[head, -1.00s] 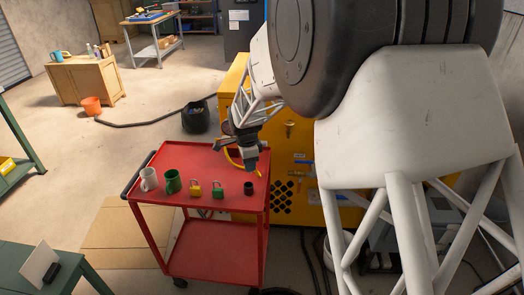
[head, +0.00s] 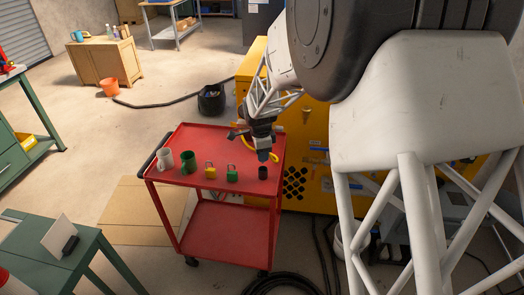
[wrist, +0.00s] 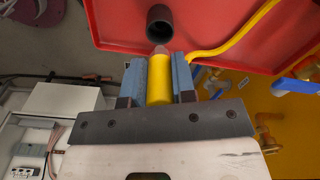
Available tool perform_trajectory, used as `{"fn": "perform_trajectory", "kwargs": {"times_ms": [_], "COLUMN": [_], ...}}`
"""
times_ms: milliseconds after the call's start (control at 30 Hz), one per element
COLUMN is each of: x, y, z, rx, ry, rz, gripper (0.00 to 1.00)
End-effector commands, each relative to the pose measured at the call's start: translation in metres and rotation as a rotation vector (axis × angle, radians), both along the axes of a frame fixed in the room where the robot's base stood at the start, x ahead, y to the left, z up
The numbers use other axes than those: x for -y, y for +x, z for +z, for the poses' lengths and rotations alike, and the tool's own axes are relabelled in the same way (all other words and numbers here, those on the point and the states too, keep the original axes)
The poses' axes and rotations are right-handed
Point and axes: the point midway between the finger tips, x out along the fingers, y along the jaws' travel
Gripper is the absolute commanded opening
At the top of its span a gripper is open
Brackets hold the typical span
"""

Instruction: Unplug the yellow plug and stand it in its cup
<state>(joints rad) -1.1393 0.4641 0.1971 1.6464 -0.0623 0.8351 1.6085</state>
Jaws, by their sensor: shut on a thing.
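My gripper (wrist: 160,78) is shut on the yellow plug (wrist: 159,85), between its two blue-grey fingers in the wrist view. The plug's pinkish-brown tip sticks out past the fingertips towards a dark round cup (wrist: 159,22), apart from its rim in that view. A yellow cord (wrist: 222,42) runs off to the upper right. In the head view my gripper (head: 263,154) is over the right part of the red cart's top, just behind and above the small dark cup (head: 263,173). The plug is too small to make out there.
The red cart (head: 205,138) also carries a white mug (head: 165,160), a green mug (head: 188,161), a yellow padlock (head: 210,173) and a green padlock (head: 232,175), left of the cup. A yellow machine (head: 312,130) stands close behind and right of the cart.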

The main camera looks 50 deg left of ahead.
Motion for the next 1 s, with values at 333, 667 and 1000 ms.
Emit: {"fn": "perform_trajectory", "kwargs": {"times_ms": [333, 667, 1000], "x": [0.000, 0.000, 0.000], "y": [0.000, 0.000, 0.000], "z": [-0.027, -0.044, -0.046], "rx": [0.000, 0.000, 0.000], "ry": [-0.001, 0.001, 0.001], "rz": [0.000, 0.000, 0.000], "gripper": [0.00, 0.00, 0.00]}}
